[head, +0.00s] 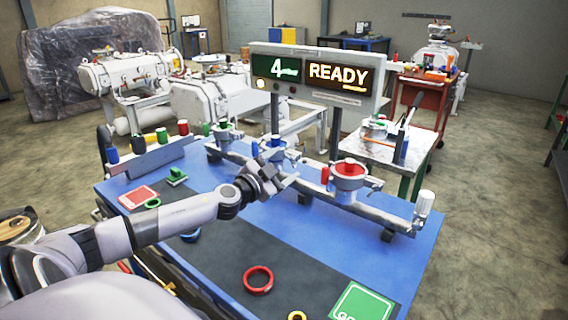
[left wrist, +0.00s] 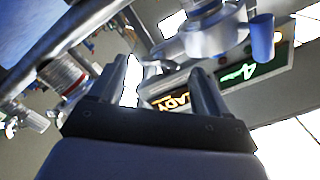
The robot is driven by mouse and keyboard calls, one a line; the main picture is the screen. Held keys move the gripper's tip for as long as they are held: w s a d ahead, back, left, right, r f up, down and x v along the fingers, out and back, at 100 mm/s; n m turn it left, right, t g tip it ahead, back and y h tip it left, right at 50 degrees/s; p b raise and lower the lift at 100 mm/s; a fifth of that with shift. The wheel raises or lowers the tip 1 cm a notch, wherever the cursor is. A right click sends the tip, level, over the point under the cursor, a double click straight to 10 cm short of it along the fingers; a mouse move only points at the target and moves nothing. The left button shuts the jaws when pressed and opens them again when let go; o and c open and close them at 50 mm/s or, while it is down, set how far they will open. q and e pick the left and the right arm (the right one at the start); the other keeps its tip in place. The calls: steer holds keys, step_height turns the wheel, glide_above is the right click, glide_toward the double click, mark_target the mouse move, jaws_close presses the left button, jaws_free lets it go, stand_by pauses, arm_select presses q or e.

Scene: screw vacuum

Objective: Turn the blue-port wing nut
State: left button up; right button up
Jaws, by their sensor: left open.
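The blue port (head: 273,153) stands on the white pipe manifold, behind my left gripper. A small blue wing nut (head: 255,149) shows at its left side. In the left wrist view, which is upside down, a blue knob that looks like this wing nut (left wrist: 262,38) sits at upper right beside the metal port body. My left gripper (head: 277,178) is just in front of the blue port. In the left wrist view its fingers (left wrist: 162,78) are apart with nothing between them, and the blue knob is outside them. My right gripper is out of view.
The red port (head: 349,170) with a red nut (head: 325,175) is to the right; the green port (head: 225,130) is to the left. A display panel (head: 318,78) reading "4" and "READY" stands behind. A red ring (head: 258,280) lies on the blue table's (head: 300,235) front part.

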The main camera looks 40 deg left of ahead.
arm_select(q)
steer(key=shift+w, duration=0.65)
steer(key=c, duration=1.1)
steer(key=shift+o, duration=0.2)
